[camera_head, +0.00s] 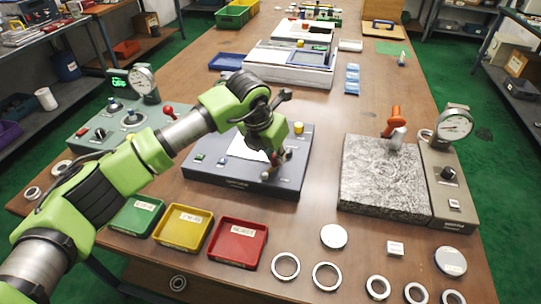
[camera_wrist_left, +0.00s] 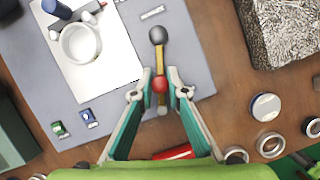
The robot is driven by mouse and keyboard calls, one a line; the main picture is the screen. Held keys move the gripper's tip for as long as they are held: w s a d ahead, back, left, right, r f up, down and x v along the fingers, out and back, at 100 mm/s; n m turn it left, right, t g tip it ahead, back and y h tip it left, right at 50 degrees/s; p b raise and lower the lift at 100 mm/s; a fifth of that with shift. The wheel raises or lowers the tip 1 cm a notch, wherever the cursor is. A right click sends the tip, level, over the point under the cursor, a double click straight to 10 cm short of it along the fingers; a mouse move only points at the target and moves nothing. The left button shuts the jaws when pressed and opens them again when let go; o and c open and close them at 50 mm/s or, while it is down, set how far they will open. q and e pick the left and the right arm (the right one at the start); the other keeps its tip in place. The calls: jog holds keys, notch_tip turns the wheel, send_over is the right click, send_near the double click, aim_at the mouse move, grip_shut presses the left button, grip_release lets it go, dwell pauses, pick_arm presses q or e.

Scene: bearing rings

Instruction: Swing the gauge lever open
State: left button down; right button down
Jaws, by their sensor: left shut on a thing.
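The gauge lever is a brass bar with a dark ball at one end and a red knob (camera_wrist_left: 159,84) along it. It lies over the right part of a dark grey gauge box (camera_head: 215,173), which also shows in the left wrist view (camera_wrist_left: 190,45). My left gripper (camera_head: 279,157) is low over the box's right side. In the left wrist view its fingertips (camera_wrist_left: 164,87) are on either side of the red knob, shut on the lever. In the head view the gripper and arm hide part of the box and lever.
Green, yellow and red trays (camera_head: 237,242) stand along the near edge. Several metal rings (camera_head: 285,266) lie at the front right. A granite block (camera_head: 385,180) with a dial gauge (camera_head: 455,125) is to the right. A white ring (camera_wrist_left: 80,43) sits on white paper on the box.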

pick_arm(q)
jog(key=shift+r, duration=0.1)
jog(key=c, duration=2)
grip_release()
jog(key=shift+d, duration=0.1)
jog(key=v, duration=1.2)
